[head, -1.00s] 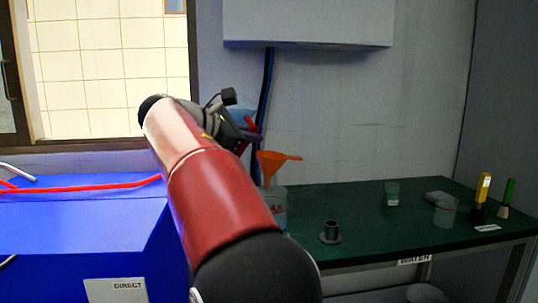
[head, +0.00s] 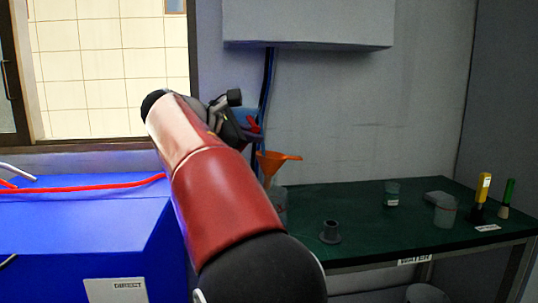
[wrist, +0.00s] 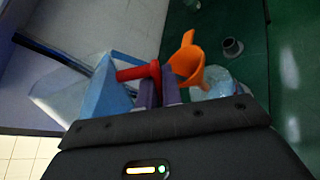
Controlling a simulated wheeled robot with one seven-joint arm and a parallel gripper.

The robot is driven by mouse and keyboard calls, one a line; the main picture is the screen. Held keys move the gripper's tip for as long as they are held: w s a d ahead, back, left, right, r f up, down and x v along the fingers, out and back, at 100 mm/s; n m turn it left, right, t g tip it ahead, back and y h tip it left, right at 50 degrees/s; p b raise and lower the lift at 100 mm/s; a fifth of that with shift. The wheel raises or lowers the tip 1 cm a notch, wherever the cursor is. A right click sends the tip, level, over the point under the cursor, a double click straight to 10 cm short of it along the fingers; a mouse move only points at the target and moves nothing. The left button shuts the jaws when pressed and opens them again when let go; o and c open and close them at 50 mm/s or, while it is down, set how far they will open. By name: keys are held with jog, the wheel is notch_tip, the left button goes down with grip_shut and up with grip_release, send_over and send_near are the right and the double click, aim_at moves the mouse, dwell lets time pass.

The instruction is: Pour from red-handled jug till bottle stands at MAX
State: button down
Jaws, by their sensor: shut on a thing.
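The jug is a pale blue, see-through vessel (wrist: 92,98) with a red handle (wrist: 138,73). My gripper (wrist: 158,86) is shut on that handle. In the head view the jug (head: 247,115) is held up beyond my arm, mostly hidden. An orange funnel (head: 276,163) sits over the clear bottle (head: 280,198) on the green table, just right of and below my gripper (head: 252,130). In the wrist view the funnel (wrist: 188,62) and bottle (wrist: 219,82) are right of the handle. The jug's tilt, any stream and the bottle's level cannot be made out.
The green table (head: 370,243) holds a dark grey flanged piece (head: 330,232), two clear cups (head: 391,194) (head: 445,211) and yellow and green-topped tools (head: 482,195) (head: 507,198). A blue cabinet (head: 75,235) stands left. A pale wall box (head: 307,22) hangs above.

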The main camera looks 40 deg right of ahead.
jog(key=shift+r+m+y, duration=0.1)
jog(key=shift+m+y, duration=0.2)
jog(key=shift+m, duration=0.1)
dwell(0.8)
jog(key=shift+w+a+r+m+t+y+b, duration=0.1)
jog(key=shift+w+a+m+t+y+b, duration=0.1)
jog(key=shift+w+m+t+y, duration=0.25)
jog(key=shift+w+a+r+m+t+y+b, duration=0.1)
jog(key=shift+w+a+m+t+y+b, duration=0.1)
jog(key=shift+m+t, duration=0.3)
dwell(3.8)
jog(key=shift+w+f+m+t+b, duration=0.15)
jog(key=shift+f+m+t+b, duration=0.2)
jog(key=shift+b, duration=0.5)
dwell(1.2)
